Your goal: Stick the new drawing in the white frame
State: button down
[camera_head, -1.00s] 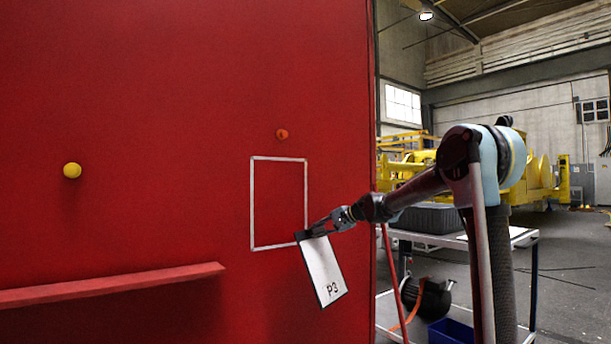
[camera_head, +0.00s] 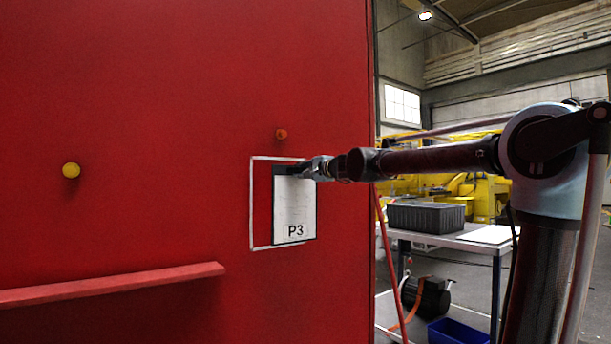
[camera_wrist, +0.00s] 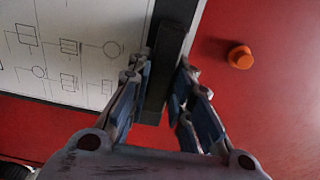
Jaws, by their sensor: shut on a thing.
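The drawing (camera_head: 295,205) is a white sheet marked P3 with a dark border and a dark strip along its top. It hangs upright in front of the red panel. The white frame (camera_head: 252,205) is a painted outline on that panel. The drawing covers much of the frame's right part and reaches past its right side; red shows inside the frame at left. My gripper (camera_head: 303,170) is shut on the drawing's top strip near its right end. In the wrist view my gripper (camera_wrist: 158,95) pinches the dark strip, beside the sheet with diagrams (camera_wrist: 75,50). I cannot tell whether the sheet touches the panel.
An orange knob (camera_head: 281,134) sits on the panel above the frame, also in the wrist view (camera_wrist: 240,57). A yellow knob (camera_head: 71,170) and a red ledge (camera_head: 110,285) are further left. A cart with a black crate (camera_head: 427,217) stands at right.

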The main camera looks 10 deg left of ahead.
jog(key=x, duration=1)
dwell(0.5)
jog(key=shift+w, duration=0.15)
dwell(0.9)
jog(key=c, duration=1.4)
grip_release()
jog(key=shift+o, duration=0.2)
